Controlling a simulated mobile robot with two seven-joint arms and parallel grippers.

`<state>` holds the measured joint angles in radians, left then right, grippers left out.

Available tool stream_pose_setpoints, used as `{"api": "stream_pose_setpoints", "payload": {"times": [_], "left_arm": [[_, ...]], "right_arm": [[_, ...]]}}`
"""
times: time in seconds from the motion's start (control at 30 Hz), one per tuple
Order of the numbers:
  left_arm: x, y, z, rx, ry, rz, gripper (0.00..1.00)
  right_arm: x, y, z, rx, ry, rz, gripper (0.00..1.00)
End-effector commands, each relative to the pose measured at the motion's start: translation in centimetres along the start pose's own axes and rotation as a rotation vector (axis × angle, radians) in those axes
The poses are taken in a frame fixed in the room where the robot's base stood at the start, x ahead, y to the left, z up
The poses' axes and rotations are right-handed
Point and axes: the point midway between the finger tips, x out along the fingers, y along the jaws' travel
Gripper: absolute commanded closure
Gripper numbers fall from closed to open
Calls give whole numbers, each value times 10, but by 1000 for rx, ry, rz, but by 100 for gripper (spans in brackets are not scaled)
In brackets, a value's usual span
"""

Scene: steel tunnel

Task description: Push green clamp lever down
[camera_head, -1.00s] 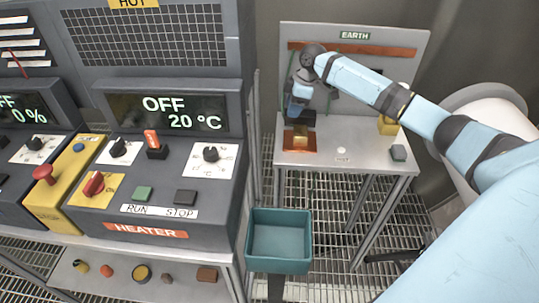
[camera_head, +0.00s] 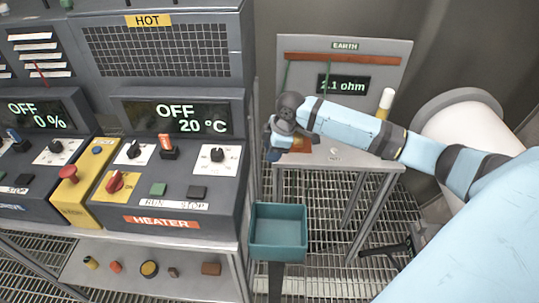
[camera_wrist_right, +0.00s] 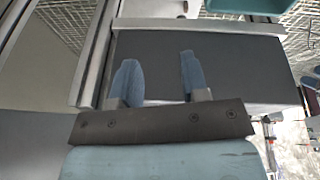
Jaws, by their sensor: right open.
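No green clamp lever can be made out. A thin green line runs down the left of the earth panel (camera_head: 395,60), and my right arm hides part of the bench below it. My right gripper (camera_head: 273,153) is at the left edge of the earth bench (camera_head: 345,168), pointing down. In the right wrist view its two blue fingers (camera_wrist_right: 158,65) stand apart with nothing between them, over a dark grey surface. A copper-coloured piece (camera_head: 300,146) lies on the bench just right of the gripper. My left gripper is out of view.
The heater unit (camera_head: 175,205) stands close on the left. A teal bin (camera_head: 278,252) is below the gripper. The earth display (camera_head: 343,85) reads 2.1 ohm. A cream handle with a yellow base (camera_head: 385,103) stands at the bench's back right.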

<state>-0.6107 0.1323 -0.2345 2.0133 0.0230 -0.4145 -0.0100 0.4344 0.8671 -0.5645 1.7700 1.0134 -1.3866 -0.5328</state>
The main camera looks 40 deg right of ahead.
Motion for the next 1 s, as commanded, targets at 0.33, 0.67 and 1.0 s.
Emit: {"api": "stream_pose_setpoints", "payload": {"times": [0.33, 0.67, 1.0], "left_arm": [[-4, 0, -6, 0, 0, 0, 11], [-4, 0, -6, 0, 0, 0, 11], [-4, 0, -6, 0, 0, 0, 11]], "right_arm": [[-2, -15, -8, -13, 11, 7, 59], [-1, -15, -7, -13, 10, 7, 59], [16, -47, -16, -9, 19, -6, 59]]}}
